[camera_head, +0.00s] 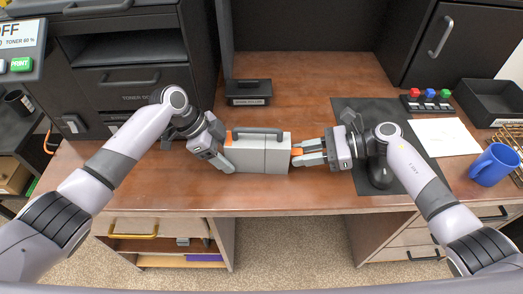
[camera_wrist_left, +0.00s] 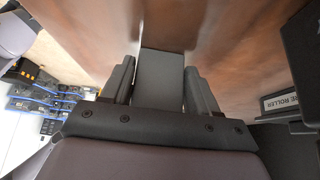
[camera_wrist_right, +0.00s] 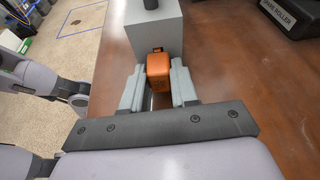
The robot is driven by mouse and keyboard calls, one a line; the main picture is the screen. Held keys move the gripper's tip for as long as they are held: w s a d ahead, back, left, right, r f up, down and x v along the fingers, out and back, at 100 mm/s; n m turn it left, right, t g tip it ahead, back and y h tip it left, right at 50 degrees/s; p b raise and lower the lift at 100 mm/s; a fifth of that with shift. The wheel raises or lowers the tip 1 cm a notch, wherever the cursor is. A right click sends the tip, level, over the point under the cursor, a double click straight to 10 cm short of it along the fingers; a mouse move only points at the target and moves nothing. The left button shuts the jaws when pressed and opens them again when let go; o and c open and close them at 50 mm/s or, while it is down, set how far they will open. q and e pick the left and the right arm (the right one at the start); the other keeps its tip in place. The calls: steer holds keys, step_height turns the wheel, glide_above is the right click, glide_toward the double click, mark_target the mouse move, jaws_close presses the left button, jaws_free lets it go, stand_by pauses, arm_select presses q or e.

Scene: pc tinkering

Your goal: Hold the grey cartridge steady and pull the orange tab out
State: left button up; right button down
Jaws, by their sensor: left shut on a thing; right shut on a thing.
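The grey cartridge (camera_head: 262,153) lies on the wooden desk near its front edge, with a dark handle (camera_head: 258,133) along its back side. My left gripper (camera_head: 229,153) is shut on the cartridge's left end; the cartridge also shows between its fingers in the left wrist view (camera_wrist_left: 160,75). The orange tab (camera_head: 297,152) is at the cartridge's right end. My right gripper (camera_wrist_right: 158,88) is shut on the orange tab, which shows between the fingers in the right wrist view (camera_wrist_right: 159,66). The tab is at the grey end face; whether it is partly out is unclear.
A black mat (camera_head: 365,112) lies under my right arm. A blue mug (camera_head: 494,165), a black tray (camera_head: 490,101) and a button panel (camera_head: 427,101) are at the right.

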arm_select(q)
steer(key=shift+r, duration=0.1)
arm_select(e)
steer(key=shift+d, duration=0.15)
steer(key=shift+d, duration=0.35)
steer(key=shift+d, duration=0.2)
steer(key=shift+s+d, duration=0.15)
steer(key=shift+d, duration=1.65)
steer(key=shift+s+d, duration=0.15)
steer(key=shift+d, duration=1.6)
steer(key=shift+r+v, duration=0.2)
steer(key=shift+v, duration=1.45)
steer(key=shift+r+v, duration=0.15)
steer(key=shift+v, duration=1.55)
steer(key=shift+a, duration=0.15)
steer(key=shift+w, duration=0.1)
